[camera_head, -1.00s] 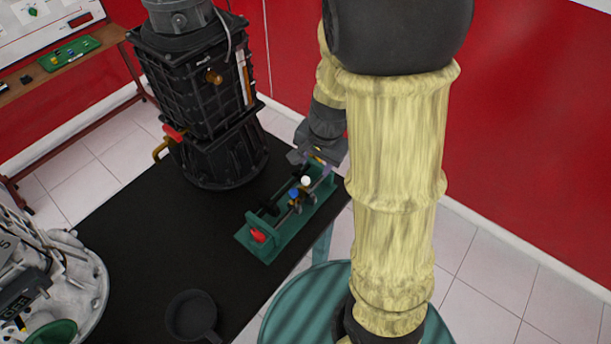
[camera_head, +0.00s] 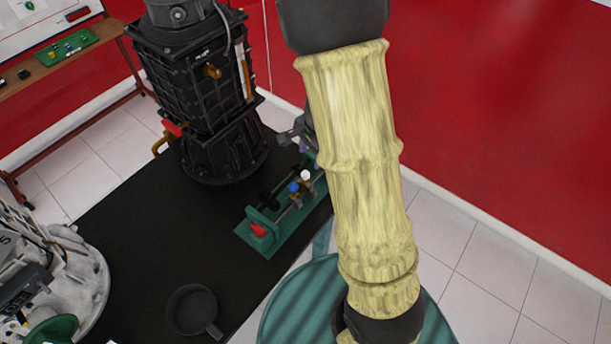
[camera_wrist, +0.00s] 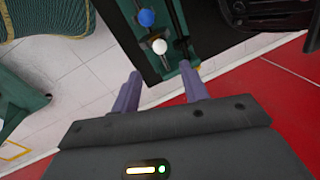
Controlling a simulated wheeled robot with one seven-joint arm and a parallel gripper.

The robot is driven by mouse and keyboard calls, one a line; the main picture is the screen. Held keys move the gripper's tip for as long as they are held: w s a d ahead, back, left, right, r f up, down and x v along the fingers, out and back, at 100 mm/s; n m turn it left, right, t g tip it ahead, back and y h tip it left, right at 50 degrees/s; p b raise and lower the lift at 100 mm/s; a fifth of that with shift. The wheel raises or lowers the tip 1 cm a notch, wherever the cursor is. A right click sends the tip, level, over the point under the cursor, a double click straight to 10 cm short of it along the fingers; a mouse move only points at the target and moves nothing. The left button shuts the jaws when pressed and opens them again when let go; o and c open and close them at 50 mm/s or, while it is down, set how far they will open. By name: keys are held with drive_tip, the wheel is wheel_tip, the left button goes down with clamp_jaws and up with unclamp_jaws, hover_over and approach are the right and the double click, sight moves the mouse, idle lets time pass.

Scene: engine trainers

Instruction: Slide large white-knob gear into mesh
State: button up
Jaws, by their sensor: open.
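The green gear trainer (camera_head: 262,240) lies near the right edge of the black table. A white knob (camera_head: 306,175) stands on it beside a blue knob (camera_head: 294,187); a red part (camera_head: 258,230) is at its near end. My gripper (camera_head: 298,138) is at the trainer's far end, partly hidden by my arm. In the wrist view my gripper (camera_wrist: 161,71) is open, with nothing between its purple fingers. The white knob (camera_wrist: 160,46) is just beyond the fingertips, roughly in line with the gap, with the blue knob (camera_wrist: 146,18) farther off. The gear teeth are too small to make out.
A tall black engine housing (camera_head: 195,70) stands left of the trainer. A dark pan (camera_head: 192,310) lies at the table's near edge, and a grey machine (camera_head: 70,275) is at the left. The black table (camera_head: 140,230) is clear between them.

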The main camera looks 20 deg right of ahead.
sight(306, 172)
drive_tip(key=f+b, duration=0.1)
drive_tip(key=f, duration=0.3)
drive_tip(key=w+f+b, duration=0.1)
drive_tip(key=f, duration=0.3)
drive_tip(key=w+a+f+b, duration=0.1)
drive_tip(key=f, duration=0.3)
drive_tip(key=shift+c, duration=0.4)
